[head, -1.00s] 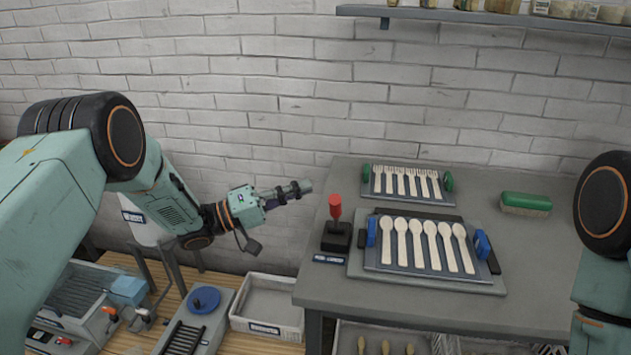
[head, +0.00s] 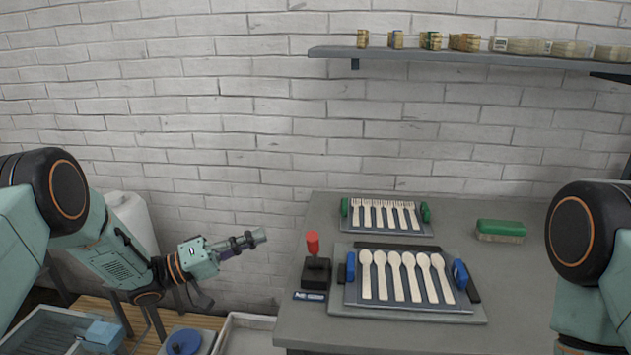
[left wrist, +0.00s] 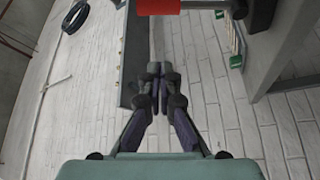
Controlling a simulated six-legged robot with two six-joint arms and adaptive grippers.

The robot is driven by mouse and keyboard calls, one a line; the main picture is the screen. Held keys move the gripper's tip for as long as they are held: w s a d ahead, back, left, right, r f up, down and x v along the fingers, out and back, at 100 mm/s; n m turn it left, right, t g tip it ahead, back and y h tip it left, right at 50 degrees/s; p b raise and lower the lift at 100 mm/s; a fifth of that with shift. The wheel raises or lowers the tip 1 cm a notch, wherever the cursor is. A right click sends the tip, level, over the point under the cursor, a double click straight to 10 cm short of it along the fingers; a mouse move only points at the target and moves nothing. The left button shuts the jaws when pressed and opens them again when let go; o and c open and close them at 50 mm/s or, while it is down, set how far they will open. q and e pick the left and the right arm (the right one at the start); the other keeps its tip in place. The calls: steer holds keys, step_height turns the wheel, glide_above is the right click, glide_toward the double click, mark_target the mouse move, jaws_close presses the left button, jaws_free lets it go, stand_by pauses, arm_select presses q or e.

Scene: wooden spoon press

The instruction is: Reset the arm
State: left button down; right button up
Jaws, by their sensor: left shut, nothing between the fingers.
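My left gripper (head: 247,241) is shut and empty. It hangs in the air in front of the white brick wall, left of the grey table (head: 400,337). In the left wrist view its fingers (left wrist: 159,88) are together with nothing between them. My right arm's links show at the right edge of the head view, but its gripper is out of view. A red-topped lever (head: 313,257) on a black base stands at the table's left edge, to the right of my left gripper. It is apart from the gripper.
A tray of wooden spoons (head: 410,300) with blue handles lies on the table. A tray of wooden forks (head: 384,228) with green handles lies behind it. A green brush (head: 501,229) lies to the right. A shelf (head: 470,58) with small boxes runs along the wall.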

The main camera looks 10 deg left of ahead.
arm_select(q)
step_height(320, 180, down, 9)
steer(key=w+a+t+y, duration=0.2)
steer(key=t+y, duration=0.2)
steer(key=y, duration=0.3)
steer(key=s+f+g+y, duration=0.3)
steer(key=s+f+y, duration=0.3)
steer(key=s+f, duration=0.5)
steer(key=s+f+g+y, duration=0.2)
steer(key=s+g, duration=0.3)
steer(key=s, duration=1.1)
steer(key=s+f+g+y, duration=0.2)
steer(key=s+f+g, duration=0.2)
steer(key=s, duration=1.2)
steer(key=shift+s+a+m+g+y, duration=0.3)
steer(key=shift+a+g+y, duration=0.1)
steer(key=shift+g, duration=0.5)
